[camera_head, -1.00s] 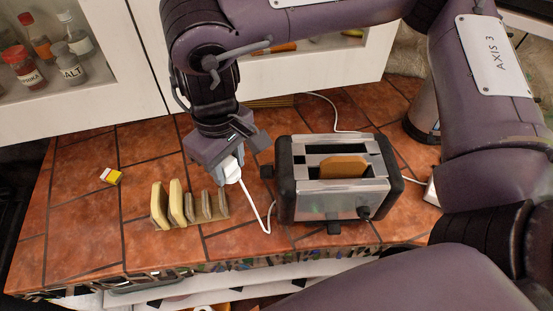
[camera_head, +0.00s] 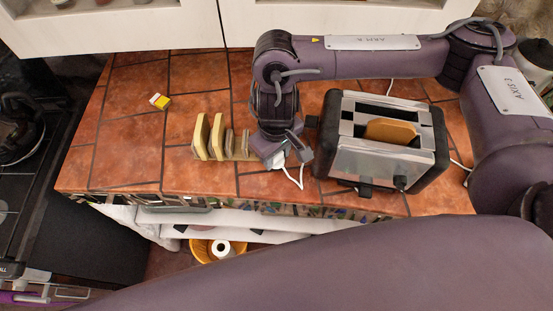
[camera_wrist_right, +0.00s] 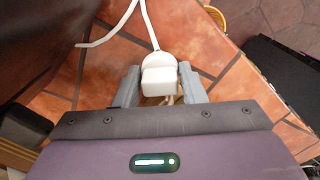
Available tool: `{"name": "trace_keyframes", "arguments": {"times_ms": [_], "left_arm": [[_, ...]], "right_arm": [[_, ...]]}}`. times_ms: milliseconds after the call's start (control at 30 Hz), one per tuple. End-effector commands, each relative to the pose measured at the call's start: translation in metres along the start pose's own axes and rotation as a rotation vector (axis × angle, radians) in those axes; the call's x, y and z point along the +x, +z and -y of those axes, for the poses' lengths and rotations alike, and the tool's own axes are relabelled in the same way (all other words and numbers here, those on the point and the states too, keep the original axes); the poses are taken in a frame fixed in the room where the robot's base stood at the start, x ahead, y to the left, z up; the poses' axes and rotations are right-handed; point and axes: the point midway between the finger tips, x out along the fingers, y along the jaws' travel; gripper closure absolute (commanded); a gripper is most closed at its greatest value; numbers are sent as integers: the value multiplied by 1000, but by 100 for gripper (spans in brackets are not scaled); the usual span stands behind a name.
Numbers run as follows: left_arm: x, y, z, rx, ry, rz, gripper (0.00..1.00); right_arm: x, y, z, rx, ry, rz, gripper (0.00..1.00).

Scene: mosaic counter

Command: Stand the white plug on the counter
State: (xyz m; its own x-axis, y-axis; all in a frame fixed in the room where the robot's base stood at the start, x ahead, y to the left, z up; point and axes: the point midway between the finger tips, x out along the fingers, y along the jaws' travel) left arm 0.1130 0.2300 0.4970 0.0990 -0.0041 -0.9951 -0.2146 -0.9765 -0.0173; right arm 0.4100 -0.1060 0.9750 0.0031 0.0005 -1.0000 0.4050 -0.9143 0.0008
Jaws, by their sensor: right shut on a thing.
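The white plug (camera_wrist_right: 158,78) is between the two fingers of my right gripper (camera_wrist_right: 158,88) in the right wrist view. The gripper is shut on it. Its white cord runs off toward the top of that view. In the head view my right gripper (camera_head: 287,155) is low over the tiled counter (camera_head: 120,150), between the toast rack and the toaster. A little of the white plug (camera_head: 277,163) shows under it. I cannot tell whether the plug touches the counter. My left gripper is not in view.
The silver and black toaster (camera_head: 372,158) with a slice of bread stands close to the right of the gripper. A rack with bread slices (camera_head: 217,138) stands close to its left. A small yellow and white box (camera_head: 160,101) lies farther left. The counter's front edge is near.

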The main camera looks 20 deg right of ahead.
Motion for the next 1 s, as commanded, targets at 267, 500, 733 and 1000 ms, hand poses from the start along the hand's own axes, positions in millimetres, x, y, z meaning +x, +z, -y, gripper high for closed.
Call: {"name": "trace_keyframes", "arguments": {"times_ms": [267, 500, 733, 1000], "left_arm": [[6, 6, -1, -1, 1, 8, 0], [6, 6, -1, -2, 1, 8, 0], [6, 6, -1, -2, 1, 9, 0], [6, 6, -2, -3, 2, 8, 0]], "right_arm": [[30, 0, 0, 0, -1, 1, 91], [30, 0, 0, 0, -1, 1, 91], [32, 0, 0, 0, 0, 1, 46], [32, 0, 0, 0, -1, 1, 41]]}}
